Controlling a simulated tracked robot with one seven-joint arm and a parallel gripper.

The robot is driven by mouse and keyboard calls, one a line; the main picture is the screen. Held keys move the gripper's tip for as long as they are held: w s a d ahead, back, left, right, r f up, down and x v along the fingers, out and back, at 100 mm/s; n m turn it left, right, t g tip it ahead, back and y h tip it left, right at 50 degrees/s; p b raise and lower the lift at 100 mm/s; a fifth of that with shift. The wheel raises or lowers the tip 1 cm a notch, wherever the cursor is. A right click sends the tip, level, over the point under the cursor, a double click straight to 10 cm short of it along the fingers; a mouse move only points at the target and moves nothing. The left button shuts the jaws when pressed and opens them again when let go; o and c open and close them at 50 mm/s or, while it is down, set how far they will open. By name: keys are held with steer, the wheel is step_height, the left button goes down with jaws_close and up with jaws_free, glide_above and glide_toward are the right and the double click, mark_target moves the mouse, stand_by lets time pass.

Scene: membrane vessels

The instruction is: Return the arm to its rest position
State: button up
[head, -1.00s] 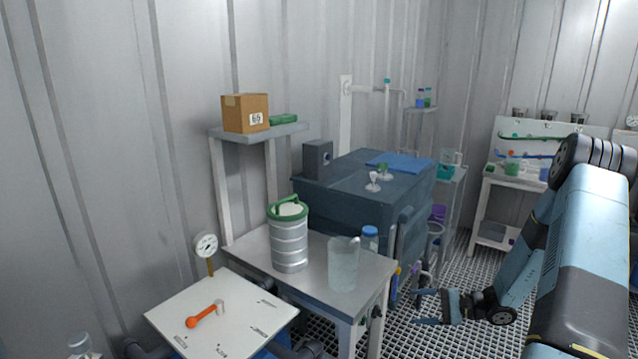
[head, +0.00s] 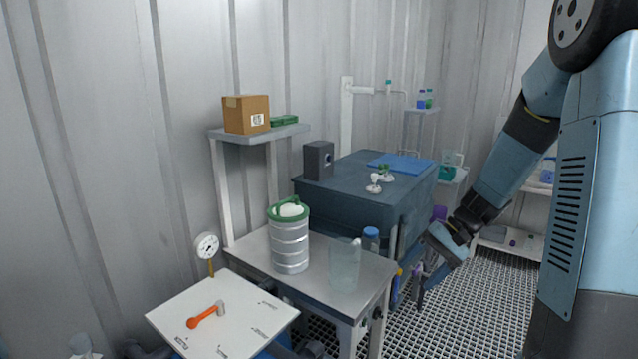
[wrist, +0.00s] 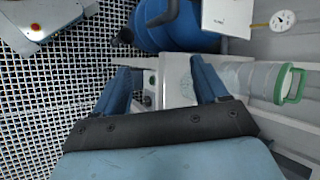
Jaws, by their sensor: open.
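My gripper (head: 422,284) hangs over the grating floor in the head view, to the right of the metal side table (head: 375,285). Its arm comes down from the upper right. In the wrist view my gripper (wrist: 165,85) has its two blue fingers wide apart with nothing held between them. The side table's edge and part of its top lie beyond the fingers there.
A ribbed metal canister (head: 290,240) and a clear jug (head: 345,266) stand on the side table. A dark cabinet (head: 340,210) stands behind. Grating floor (head: 490,310) is open at right.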

steer(key=s+r+n+t+h, duration=0.3)
steer(key=s+r+t+h, duration=0.3)
steer(key=s+r, duration=1.1)
steer(key=shift+s+d+r+t+h, duration=0.15)
steer(key=shift+s+r+t+h, duration=0.25)
steer(key=shift+s+h, duration=0.5)
steer(key=shift+w, duration=0.15)
